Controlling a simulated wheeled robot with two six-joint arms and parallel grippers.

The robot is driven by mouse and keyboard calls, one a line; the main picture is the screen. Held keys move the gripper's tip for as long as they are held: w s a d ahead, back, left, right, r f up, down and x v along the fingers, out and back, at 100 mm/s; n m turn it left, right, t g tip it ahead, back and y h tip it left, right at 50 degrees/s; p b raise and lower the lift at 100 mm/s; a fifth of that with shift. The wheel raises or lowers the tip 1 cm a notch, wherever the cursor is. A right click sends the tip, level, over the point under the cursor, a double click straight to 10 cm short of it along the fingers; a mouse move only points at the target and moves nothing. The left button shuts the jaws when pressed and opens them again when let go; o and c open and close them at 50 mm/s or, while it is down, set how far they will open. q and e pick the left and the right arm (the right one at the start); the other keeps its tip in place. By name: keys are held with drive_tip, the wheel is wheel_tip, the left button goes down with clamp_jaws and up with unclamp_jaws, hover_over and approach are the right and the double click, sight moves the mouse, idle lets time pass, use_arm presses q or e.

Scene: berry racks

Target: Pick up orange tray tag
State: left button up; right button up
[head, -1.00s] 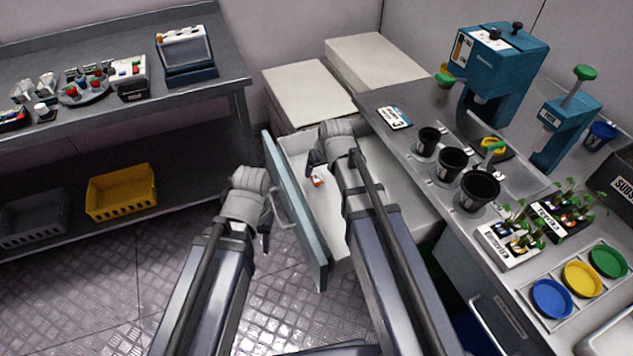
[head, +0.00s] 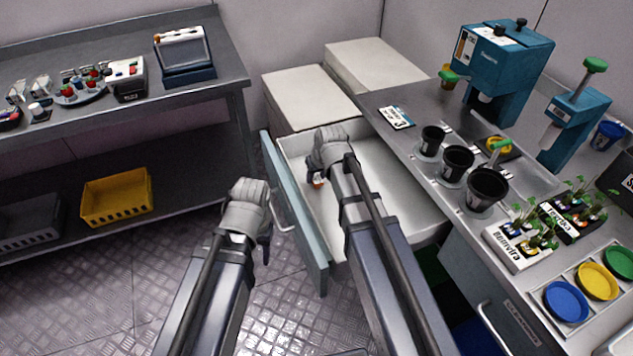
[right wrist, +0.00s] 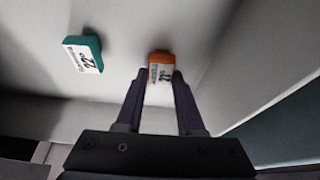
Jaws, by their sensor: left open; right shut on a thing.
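The orange tray tag (right wrist: 160,68), with a white printed face, is between the fingertips of my right gripper (right wrist: 160,84) in the right wrist view. The fingers are shut on it inside the open drawer. In the head view a small bit of the orange tag (head: 318,182) shows under my right gripper (head: 318,172), with the rest hidden by the wrist. A teal tag (right wrist: 84,55) with a white face lies apart, left of the orange tag in the right wrist view. My left gripper (head: 266,245) is open and empty, outside the drawer above the floor.
The open drawer (head: 395,190) has a light blue front panel (head: 292,210) between my two arms. The right counter holds black pots (head: 457,163), seedling trays (head: 517,247) and blue machines (head: 507,65). A shelf table (head: 105,125) stands at left. Floor between is clear.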

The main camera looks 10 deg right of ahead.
sight(316, 179)
clamp_jaws()
wheel_tip(316, 179, up, 10)
drive_tip(key=p, duration=1)
drive_tip(key=shift+r, duration=0.15)
